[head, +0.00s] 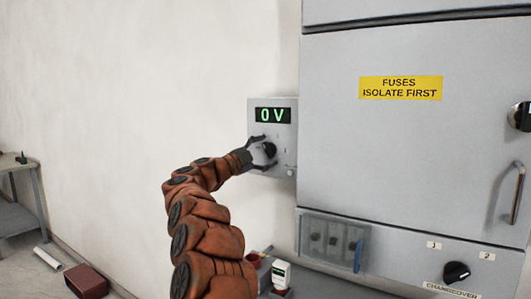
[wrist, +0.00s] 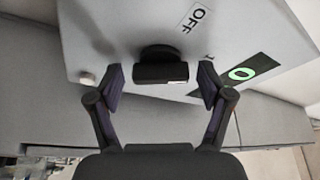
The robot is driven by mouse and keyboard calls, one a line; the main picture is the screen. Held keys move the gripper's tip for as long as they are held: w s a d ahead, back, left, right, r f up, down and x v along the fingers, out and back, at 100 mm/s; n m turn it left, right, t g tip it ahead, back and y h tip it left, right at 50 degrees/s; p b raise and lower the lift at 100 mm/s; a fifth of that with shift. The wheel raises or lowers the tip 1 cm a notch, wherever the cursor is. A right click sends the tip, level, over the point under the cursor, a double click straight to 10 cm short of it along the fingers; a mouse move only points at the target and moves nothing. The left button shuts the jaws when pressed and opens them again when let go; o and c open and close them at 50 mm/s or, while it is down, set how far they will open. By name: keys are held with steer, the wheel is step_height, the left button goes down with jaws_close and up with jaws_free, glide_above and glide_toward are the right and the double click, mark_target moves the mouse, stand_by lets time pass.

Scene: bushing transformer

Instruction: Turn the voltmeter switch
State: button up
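The voltmeter box (head: 285,124) is a small grey unit on the wall with a green "0 V" display (head: 273,115). Its black knob switch (head: 269,150) sits below the display, and my gripper (head: 262,147) is at it. In the wrist view, the switch (wrist: 160,68) stands between the two fingers of my open gripper (wrist: 160,84), with a gap on each side. The gripper's fingers partly hide the switch in the head view.
A large grey cabinet (head: 415,150) with a yellow fuse label and handle stands right of the box. A changeover knob (head: 456,272) is at lower right. A small white knob (wrist: 87,78) is beside the left finger. A table (head: 15,180) and a red box (head: 87,281) are at left.

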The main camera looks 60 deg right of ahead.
steer(key=shift+a, duration=0.1)
steer(key=v, duration=1.2)
stand_by(0.5)
